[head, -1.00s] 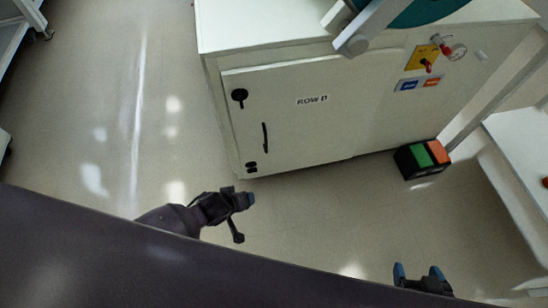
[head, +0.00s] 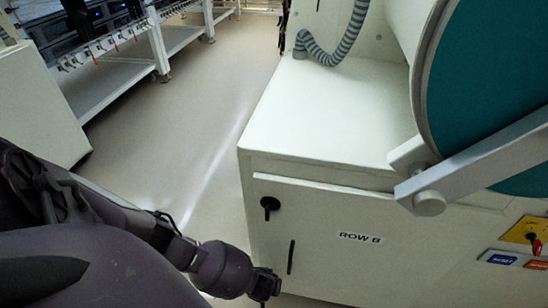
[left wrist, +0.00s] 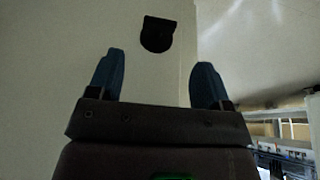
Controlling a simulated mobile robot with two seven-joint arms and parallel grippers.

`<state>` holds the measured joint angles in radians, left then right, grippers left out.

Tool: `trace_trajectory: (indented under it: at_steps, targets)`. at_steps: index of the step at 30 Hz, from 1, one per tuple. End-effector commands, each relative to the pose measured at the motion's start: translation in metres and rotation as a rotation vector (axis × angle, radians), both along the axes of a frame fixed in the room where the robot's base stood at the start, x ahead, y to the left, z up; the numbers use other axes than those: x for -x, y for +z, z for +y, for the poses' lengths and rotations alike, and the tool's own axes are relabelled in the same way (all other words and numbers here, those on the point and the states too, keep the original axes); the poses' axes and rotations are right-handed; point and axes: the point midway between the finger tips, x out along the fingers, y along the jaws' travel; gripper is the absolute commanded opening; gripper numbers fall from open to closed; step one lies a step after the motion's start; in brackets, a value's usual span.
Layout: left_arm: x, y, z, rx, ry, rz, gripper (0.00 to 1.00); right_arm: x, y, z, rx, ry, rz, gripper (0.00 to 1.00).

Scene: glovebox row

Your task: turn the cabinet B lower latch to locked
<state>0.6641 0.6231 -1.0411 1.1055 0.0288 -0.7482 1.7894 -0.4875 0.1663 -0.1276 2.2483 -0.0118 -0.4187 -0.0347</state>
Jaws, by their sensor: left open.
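The cabinet door marked ROW B (head: 335,265) is shut, below the white worktop. A black round upper latch (head: 270,204) sits near its upper left corner, with its short lever pointing down. My left gripper (head: 263,288) is low at the door's left edge and hides that area; the lower latch does not show in the head view. In the left wrist view my left gripper (left wrist: 159,78) is open and empty. A black rounded fitting (left wrist: 158,34) on the pale panel, probably the lower latch, lies beyond and between the fingertips, apart from them. Its setting cannot be read.
A black bar handle (head: 291,257) stands beside my left gripper. A yellow panel with a red valve (head: 533,238) is at the right. The floor aisle (head: 195,130) left of the cabinet is clear.

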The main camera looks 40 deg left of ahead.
Motion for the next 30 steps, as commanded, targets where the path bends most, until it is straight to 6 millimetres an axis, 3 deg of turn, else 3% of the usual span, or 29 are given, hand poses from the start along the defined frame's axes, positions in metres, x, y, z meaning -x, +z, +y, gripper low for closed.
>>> trace_trajectory:
  at_steps: [1, 3, 12, 26, 30]
  targets:
    - [0.005, -0.018, 0.002, -0.001, -0.002, 0.016, 0.72, 0.002, -0.008, 0.001, 0.007, 0.010, 0.012, 0.72]
    - [0.001, -0.030, 0.005, -0.002, -0.002, 0.017, 0.72, -0.001, -0.009, 0.003, 0.015, 0.023, 0.005, 0.72]
    - [-0.014, -0.062, 0.012, 0.000, -0.001, 0.012, 0.72, -0.018, -0.007, 0.009, 0.046, 0.073, -0.044, 0.72]
    - [-0.022, -0.067, 0.014, 0.002, 0.000, 0.001, 0.72, -0.023, -0.001, 0.010, 0.059, 0.093, -0.065, 0.72]
    - [-0.022, -0.067, 0.014, 0.002, 0.000, 0.001, 0.56, -0.022, -0.001, 0.010, 0.059, 0.092, -0.062, 0.72]
